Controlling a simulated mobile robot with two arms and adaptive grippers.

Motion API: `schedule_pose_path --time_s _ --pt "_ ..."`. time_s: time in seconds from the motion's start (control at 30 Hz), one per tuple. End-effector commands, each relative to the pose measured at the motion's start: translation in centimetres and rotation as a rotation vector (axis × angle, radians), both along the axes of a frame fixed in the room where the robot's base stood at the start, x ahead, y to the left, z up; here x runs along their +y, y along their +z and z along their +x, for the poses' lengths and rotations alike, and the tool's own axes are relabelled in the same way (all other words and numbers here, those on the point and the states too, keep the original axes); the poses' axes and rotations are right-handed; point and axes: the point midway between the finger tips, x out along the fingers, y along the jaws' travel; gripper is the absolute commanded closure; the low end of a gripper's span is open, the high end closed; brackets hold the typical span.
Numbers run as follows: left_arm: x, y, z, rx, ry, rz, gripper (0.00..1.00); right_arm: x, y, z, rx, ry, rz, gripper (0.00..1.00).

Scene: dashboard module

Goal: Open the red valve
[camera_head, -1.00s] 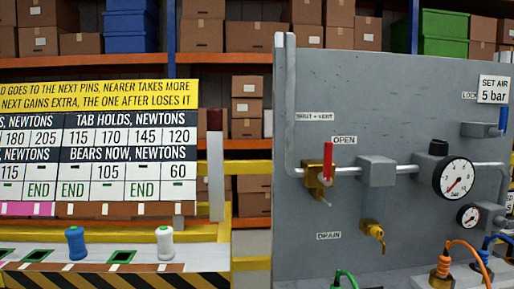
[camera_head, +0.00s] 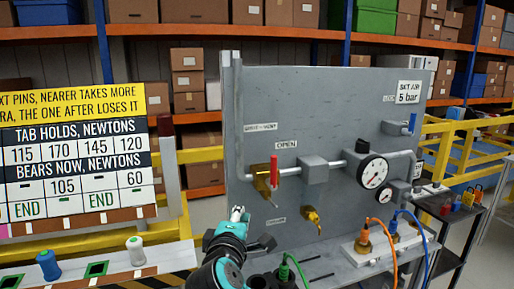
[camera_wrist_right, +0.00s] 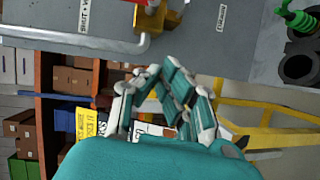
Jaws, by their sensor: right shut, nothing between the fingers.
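My left gripper is not in view.
The grey panel (camera_head: 330,95) also carries a pipe, a gauge (camera_head: 374,171), a brass drain tap (camera_head: 312,215) and a blue handle (camera_head: 412,123). Orange and blue hoses (camera_head: 392,245) rise at the lower right. A bench with bobbins (camera_head: 136,251) stands at left.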

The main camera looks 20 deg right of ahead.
Motion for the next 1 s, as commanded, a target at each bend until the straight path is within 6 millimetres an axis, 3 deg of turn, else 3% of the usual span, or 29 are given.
schedule_pose_path --time_s 0.03,0.1,0.23,0.67,0.83,1.0 --pt "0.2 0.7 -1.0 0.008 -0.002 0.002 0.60 0.3 3.1 0.1 -0.032 -0.005 -0.037 1.00" --pt "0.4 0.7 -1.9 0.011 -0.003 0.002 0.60 0.6 5.2 0.1 -0.060 -0.013 -0.077 1.00" --pt "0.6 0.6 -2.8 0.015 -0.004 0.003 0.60 0.8 7.1 0.0 -0.086 -0.022 -0.113 1.00" --pt "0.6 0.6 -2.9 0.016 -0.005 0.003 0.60 0.7 7.2 0.3 -0.088 -0.024 -0.118 1.00" --pt "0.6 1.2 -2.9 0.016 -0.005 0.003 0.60 -0.3 7.3 2.3 -0.088 -0.026 -0.119 1.00" --pt "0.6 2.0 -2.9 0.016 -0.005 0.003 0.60 -1.7 7.4 5.7 -0.086 -0.026 -0.120 1.00"
